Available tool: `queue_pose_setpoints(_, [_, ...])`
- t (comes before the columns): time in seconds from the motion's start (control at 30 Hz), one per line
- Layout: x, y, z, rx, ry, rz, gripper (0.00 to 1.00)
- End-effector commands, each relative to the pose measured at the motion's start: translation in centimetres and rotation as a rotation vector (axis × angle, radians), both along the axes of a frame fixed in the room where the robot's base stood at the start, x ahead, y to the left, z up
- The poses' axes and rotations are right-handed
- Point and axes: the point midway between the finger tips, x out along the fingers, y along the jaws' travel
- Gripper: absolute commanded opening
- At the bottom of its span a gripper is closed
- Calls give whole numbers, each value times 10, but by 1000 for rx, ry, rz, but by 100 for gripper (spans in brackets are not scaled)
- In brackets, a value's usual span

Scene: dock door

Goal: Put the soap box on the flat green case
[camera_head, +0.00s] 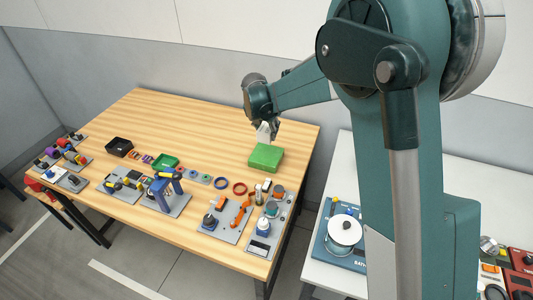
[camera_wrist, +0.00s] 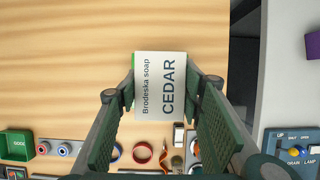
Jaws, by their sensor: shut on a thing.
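My gripper (camera_head: 268,125) is shut on the soap box (camera_head: 263,133), a white box. In the wrist view, the soap box (camera_wrist: 160,85) sits between my two fingers (camera_wrist: 160,100), with "Brodeska soap" and "CEDAR" printed on its face. The flat green case (camera_head: 266,157) lies on the wooden table near its right edge. In the head view, the soap box is at the case's far edge; I cannot tell whether they touch. In the wrist view, the soap box hides most of what lies beneath, with a little green (camera_wrist: 133,62) showing at its left edge.
A green tray (camera_head: 165,161) and a black tray (camera_head: 119,147) stand left on the table (camera_head: 195,125). Red (camera_head: 239,188) and blue (camera_head: 220,183) rings and several grey boards with parts line the front. The table's back is clear. A white bench (camera_head: 345,165) stands at right.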

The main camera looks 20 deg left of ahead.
Motion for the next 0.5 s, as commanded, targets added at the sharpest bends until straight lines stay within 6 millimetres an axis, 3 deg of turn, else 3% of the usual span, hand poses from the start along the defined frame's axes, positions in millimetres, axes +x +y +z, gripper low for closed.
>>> queue_pose_setpoints(0.5, [0, 0, -57, 0, 0, 0, 20])
